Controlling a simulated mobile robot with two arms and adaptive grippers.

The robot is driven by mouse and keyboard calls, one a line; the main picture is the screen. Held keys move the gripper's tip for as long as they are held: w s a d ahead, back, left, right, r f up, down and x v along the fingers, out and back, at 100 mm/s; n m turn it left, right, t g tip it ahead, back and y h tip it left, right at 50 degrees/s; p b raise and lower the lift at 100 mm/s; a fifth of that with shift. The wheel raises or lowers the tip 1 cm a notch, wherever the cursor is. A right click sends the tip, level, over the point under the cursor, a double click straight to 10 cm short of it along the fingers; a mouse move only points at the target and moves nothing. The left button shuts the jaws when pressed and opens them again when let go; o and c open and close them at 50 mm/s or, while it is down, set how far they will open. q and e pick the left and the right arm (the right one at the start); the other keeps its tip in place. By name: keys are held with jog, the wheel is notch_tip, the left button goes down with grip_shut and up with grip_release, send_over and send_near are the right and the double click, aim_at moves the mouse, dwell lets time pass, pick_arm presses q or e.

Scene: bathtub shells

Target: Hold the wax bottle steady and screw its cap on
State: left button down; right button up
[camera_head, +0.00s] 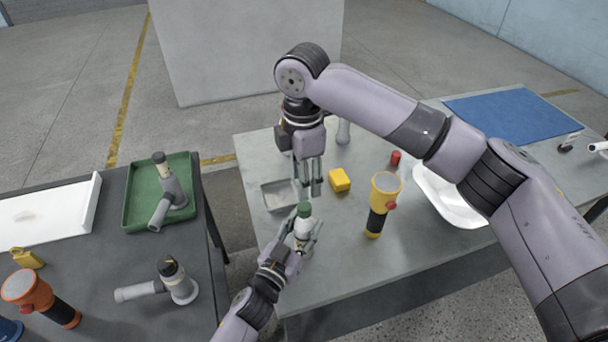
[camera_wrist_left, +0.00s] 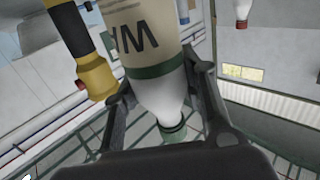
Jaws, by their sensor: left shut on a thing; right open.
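The wax bottle (camera_head: 302,226) stands about upright near the front of the right-hand table. It has a beige label with dark letters, a green band and a white tapered shoulder, clearest in the left wrist view (camera_wrist_left: 150,45). The green cap (camera_head: 304,209) sits at its neck and also shows in the left wrist view (camera_wrist_left: 173,132); I cannot tell how tight it is. My left gripper (camera_head: 302,240) is shut on the bottle, a finger on each side. My right gripper (camera_head: 308,188) is open and empty, pointing down just above the cap.
A grey tray (camera_head: 270,203) lies left of the bottle, a yellow block (camera_head: 340,180) behind it. A yellow flashlight (camera_head: 376,218) stands to the right, with a small red object (camera_head: 395,158), white basin (camera_head: 427,190) and blue mat (camera_head: 510,110) beyond. A left table holds a green tray (camera_head: 133,195).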

aim_at(304, 206)
jog(key=n, duration=0.3)
jog(key=shift+r+n, duration=0.1)
jog(key=shift+n, duration=0.2)
jog(key=shift+d+f, duration=0.1)
jog(key=shift+f, duration=3.9)
jog(key=shift+c, duration=0.5)
grip_shut()
